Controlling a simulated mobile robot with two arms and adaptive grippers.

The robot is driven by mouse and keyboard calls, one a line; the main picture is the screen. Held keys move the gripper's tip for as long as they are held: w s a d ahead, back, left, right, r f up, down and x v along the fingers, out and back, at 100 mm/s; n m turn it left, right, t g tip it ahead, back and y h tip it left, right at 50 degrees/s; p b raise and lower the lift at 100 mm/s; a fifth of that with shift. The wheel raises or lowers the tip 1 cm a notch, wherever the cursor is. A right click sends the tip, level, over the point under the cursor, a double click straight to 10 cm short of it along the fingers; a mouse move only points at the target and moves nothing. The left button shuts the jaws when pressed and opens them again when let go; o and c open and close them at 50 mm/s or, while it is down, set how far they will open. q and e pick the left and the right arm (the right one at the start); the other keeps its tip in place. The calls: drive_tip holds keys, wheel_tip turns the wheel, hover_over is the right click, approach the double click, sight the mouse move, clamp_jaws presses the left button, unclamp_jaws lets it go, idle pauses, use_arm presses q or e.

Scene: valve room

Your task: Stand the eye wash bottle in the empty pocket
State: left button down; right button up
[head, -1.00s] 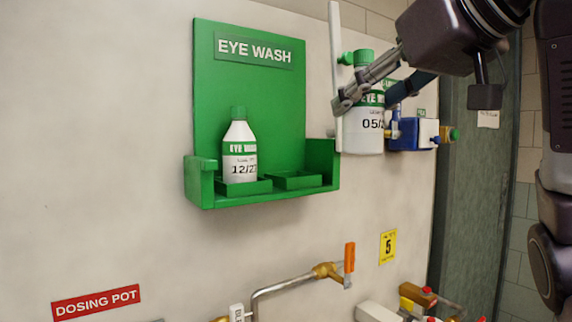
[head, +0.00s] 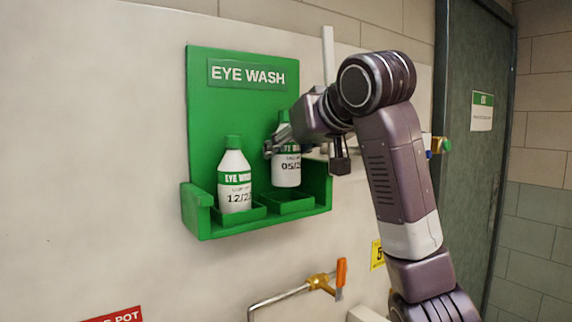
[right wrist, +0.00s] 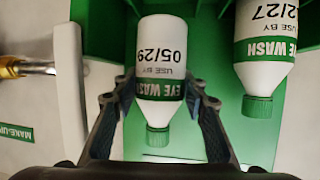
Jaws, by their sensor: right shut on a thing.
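The eye wash bottle (head: 287,172), white with a green cap and label, marked 05/2-something in the head view and 05/29 in the right wrist view (right wrist: 162,60), is held upright. My right gripper (head: 284,149) is shut on it around its upper part; the fingers (right wrist: 160,105) show on both sides of it. The bottle's base is a little above the empty pocket (head: 290,207), the right one on the green eye wash shelf (head: 237,120). I cannot tell whether it is exactly over the pocket. My left gripper is not in view.
A second eye wash bottle (head: 235,185), marked 12/27, stands in the left pocket, close beside the held one. The shelf has raised side walls. Below are a pipe with an orange-handled valve (head: 340,275) and a yellow sign (head: 377,255).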

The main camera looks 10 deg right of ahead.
sight(292, 167)
wheel_tip(292, 167, down, 3)
drive_tip(key=shift+s+r, duration=0.15)
drive_tip(key=shift+w+f+p, duration=0.25)
drive_tip(key=shift+f+p, duration=0.3)
drive_tip(key=shift+p, duration=0.05)
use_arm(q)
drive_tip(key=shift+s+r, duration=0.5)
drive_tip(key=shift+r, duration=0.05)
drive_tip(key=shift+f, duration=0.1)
use_arm(e)
drive_tip(key=shift+f, duration=0.15)
drive_tip(key=shift+f, duration=0.15)
drive_tip(key=o, duration=1.4)
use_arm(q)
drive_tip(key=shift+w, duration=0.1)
